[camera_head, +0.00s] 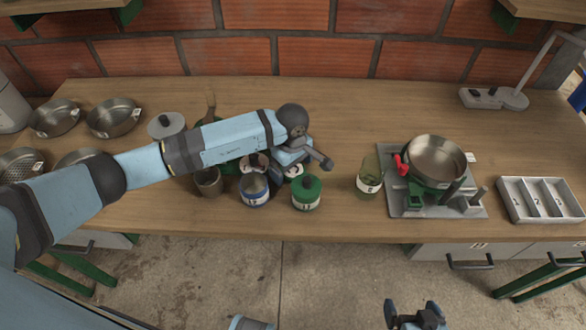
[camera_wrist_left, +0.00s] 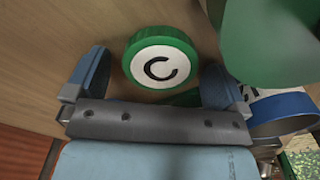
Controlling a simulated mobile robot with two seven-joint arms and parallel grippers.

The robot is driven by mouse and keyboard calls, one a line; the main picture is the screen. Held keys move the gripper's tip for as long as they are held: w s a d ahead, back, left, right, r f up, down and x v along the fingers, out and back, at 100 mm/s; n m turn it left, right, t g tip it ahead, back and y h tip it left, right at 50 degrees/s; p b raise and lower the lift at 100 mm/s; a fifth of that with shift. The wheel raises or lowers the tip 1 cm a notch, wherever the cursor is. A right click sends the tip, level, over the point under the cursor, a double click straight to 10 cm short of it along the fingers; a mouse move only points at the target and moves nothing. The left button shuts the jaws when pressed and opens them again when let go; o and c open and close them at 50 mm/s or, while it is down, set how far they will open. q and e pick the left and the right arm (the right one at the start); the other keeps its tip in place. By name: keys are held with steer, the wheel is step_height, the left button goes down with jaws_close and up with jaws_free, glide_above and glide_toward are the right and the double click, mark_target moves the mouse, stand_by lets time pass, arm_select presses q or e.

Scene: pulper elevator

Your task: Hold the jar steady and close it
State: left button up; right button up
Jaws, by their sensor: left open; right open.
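A green-rimmed lid with a white top marked C (camera_wrist_left: 160,68) lies on the worktop between the spread fingers of my left gripper (camera_wrist_left: 152,85) in the left wrist view. The fingers do not clearly touch it. In the head view my left gripper (camera_head: 292,163) points down behind a green-lidded jar (camera_head: 307,196) and an open jar with a blue-edged label (camera_head: 255,190). A clear greenish jar (camera_head: 369,180) stands further right. I cannot tell which jar the lid fits. My right gripper (camera_head: 416,314) is open and empty at the bottom edge, below the worktop's front edge.
A pan on a green stand (camera_head: 436,160) sits on a grey tray at the right, beside a compartment tray (camera_head: 541,200). A brown cup (camera_head: 208,182) and several metal pans crowd the left. The worktop's back middle (camera_head: 370,105) is clear.

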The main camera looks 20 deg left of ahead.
arm_select(q)
steer(key=c, duration=1)
steer(key=shift+r, duration=0.1)
step_height(320, 180, up, 20)
steer(key=shift+f, duration=0.1)
